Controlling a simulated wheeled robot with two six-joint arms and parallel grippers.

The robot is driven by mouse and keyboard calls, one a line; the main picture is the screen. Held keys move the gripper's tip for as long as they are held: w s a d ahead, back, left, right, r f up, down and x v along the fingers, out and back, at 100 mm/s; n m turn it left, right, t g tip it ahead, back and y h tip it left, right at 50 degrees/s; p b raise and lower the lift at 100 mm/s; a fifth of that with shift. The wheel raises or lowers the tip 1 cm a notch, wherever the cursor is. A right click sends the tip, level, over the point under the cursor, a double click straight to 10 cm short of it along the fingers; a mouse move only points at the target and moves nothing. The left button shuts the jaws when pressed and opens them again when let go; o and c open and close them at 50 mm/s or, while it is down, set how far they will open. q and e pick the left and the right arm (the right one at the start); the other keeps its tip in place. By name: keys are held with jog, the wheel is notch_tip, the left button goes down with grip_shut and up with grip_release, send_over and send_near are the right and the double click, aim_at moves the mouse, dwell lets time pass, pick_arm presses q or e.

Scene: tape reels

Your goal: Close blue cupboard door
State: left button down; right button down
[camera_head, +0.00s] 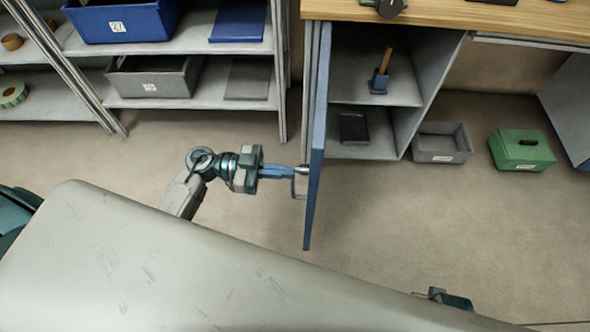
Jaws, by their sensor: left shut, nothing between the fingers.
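The blue cupboard door (316,150) stands wide open. It is hinged at the left side of the cupboard (418,100) and juts toward me, seen nearly edge-on. Its handle (297,190) is on the left, outer face. My left gripper (302,170) is shut and empty, with its fingertips pointing right at that outer face beside the handle. I cannot tell whether the tips touch the door. A teal part of my right arm shows at the lower right; its fingers are not visible.
Inside the cupboard are a wooden-handled tool (381,72) and a dark box (354,127). A grey bin (442,143) and a green box (521,149) stand on the floor to the right. A shelf rack (195,98) stands left. The floor before the cupboard is clear.

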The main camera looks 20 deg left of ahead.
pick_arm(q)
jog(key=shift+x, duration=1.55)
